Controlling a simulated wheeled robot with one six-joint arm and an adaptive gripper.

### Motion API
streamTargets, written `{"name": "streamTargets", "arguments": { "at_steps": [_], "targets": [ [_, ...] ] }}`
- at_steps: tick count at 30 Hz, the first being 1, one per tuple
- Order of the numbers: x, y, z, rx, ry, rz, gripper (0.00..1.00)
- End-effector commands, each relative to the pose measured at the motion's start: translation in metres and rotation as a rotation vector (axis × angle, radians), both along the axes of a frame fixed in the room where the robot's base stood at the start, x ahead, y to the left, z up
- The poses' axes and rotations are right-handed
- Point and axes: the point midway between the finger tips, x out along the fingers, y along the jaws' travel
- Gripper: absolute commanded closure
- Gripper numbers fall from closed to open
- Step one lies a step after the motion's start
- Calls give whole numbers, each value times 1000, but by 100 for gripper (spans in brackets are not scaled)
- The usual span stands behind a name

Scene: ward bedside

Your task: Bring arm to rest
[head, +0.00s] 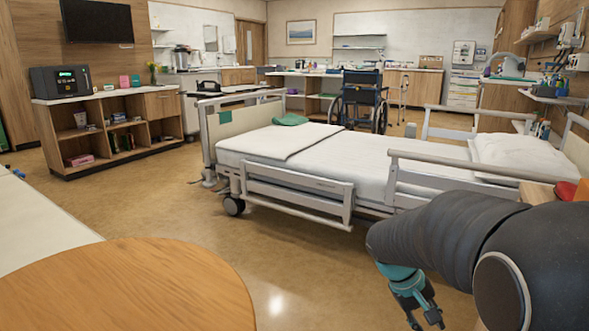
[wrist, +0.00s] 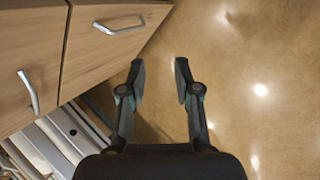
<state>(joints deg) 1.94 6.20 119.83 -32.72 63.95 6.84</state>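My gripper (wrist: 158,82) is open and empty in the wrist view, its two dark fingers apart over the brown floor (wrist: 240,70). In the head view my gripper (head: 430,312) hangs low at the right, pointing down beside the bed. Nothing is between the fingers. A wooden cabinet (wrist: 105,55) with metal handles is close to the left of the fingers in the wrist view.
A hospital bed (head: 300,190) with side rails stands in the middle. A round wooden table (head: 125,290) is at the front left. A wheelchair (head: 360,100) stands behind the bed. Bare floor (head: 160,205) lies between the bed and the low shelf (head: 130,125).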

Motion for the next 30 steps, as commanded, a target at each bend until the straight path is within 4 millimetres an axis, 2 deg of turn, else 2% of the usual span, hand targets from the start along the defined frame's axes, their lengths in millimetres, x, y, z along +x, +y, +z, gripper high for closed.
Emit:
{"name": "streamTargets", "arguments": {
  "at_steps": [1,6,15,20,24,30],
  "targets": [
    [-13,12,13,53,-36,-4,68],
    [-49,50,36,219,-150,-17,68],
    [-105,101,84,434,-367,-52,68],
    [-133,117,111,506,-471,-66,68],
    [-151,120,135,521,-547,-49,68],
    [-160,121,163,525,-625,-23,68]
  ]
}}
